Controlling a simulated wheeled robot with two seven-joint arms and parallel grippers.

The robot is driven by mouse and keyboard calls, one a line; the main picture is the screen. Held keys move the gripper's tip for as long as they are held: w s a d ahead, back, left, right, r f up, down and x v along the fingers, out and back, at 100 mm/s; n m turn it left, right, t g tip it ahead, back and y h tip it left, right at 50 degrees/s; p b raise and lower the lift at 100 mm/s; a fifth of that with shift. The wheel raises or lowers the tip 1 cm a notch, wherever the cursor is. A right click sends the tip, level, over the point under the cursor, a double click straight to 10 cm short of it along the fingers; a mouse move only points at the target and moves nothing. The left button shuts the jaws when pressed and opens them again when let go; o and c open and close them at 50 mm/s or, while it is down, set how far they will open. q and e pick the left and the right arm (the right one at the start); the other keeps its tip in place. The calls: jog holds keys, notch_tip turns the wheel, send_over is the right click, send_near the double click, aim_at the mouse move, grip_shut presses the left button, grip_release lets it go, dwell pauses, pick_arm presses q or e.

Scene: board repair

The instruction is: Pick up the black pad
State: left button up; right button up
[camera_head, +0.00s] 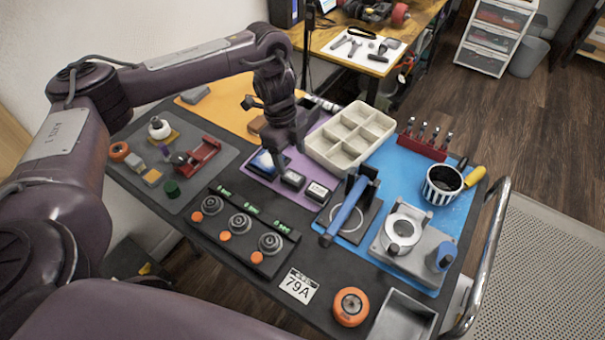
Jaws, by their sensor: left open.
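My left gripper (287,160) hangs pointing down over the purple mat (302,163), open, with its fingers near small items there. Just in front of the fingers lies a small black block with a pale top (293,179), which could be the black pad. A similar black block (318,191) with a white label sits to its right. A blue-and-white item (265,162) in a dark holder is left of the fingers and partly hidden. Whether the fingers touch anything is unclear. My right gripper is not in view.
A beige compartment tray (337,166) stands right behind the gripper. A blue-handled press (348,212) stands to the right, and a black panel with several round knobs (240,222) in front. A red rack (423,146) and a striped cup (428,186) are farther right.

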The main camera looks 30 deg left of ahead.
aim_at(293, 176)
pick_arm(q)
jog(key=shift+w+a+f, duration=0.2)
jog(key=shift+w+f, duration=0.05)
jog(key=shift+f, duration=0.15)
jog(key=shift+f+b, duration=0.35)
jog(key=f, duration=0.1)
jog(key=f+b, duration=0.1)
jog(key=shift+s+d+f, duration=0.15)
jog(key=shift+s+f, duration=0.2)
notch_tip(293, 176, down, 3)
jog(key=shift+w+d+r+b, duration=0.1)
jog(key=shift+d+r+b, duration=0.05)
jog(key=shift+b, duration=0.25)
jog(key=shift+f, duration=0.35)
jog(key=c, duration=1)
jog(key=shift+c, duration=0.2)
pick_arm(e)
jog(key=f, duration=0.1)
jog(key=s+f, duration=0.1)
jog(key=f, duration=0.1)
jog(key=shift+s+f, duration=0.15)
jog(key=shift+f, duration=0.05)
